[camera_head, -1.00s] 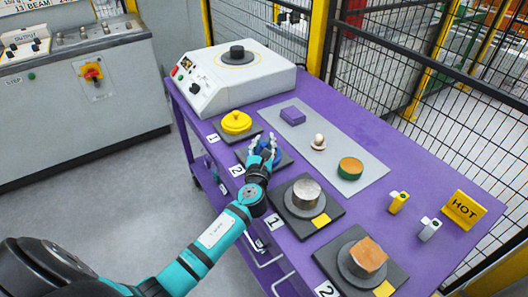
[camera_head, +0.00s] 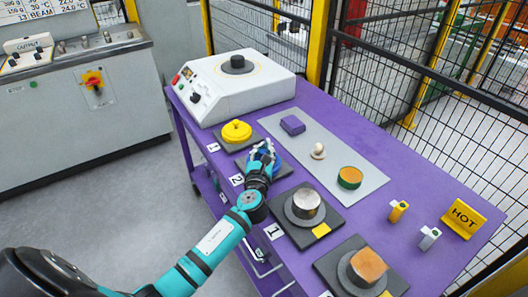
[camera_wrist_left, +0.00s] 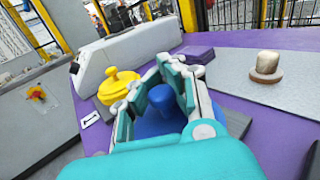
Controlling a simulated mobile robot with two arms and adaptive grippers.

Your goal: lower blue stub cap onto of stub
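The blue stub cap (camera_head: 280,165) sits on a dark pad labelled 2, partly hidden by my left gripper. Its round knob (camera_wrist_left: 161,101) and wide base show in the left wrist view. My left gripper (camera_head: 262,148) is over the cap with its fingers apart on both sides of the knob. The fingers seem open, with a small gap to the knob. A silver stub (camera_head: 306,197) stands on the dark pad labelled 1. A stub with an orange-brown top (camera_head: 367,266) stands on another dark pad nearer the front. Both are uncapped. My right gripper is not in view.
A yellow cap (camera_head: 236,131) sits just behind my left gripper. A white machine (camera_head: 230,85) stands at the table's far end. A grey mat (camera_head: 330,150) holds a purple block, a small knobbed piece and a green-sided disc. A yellow HOT sign (camera_head: 464,219) stands at right.

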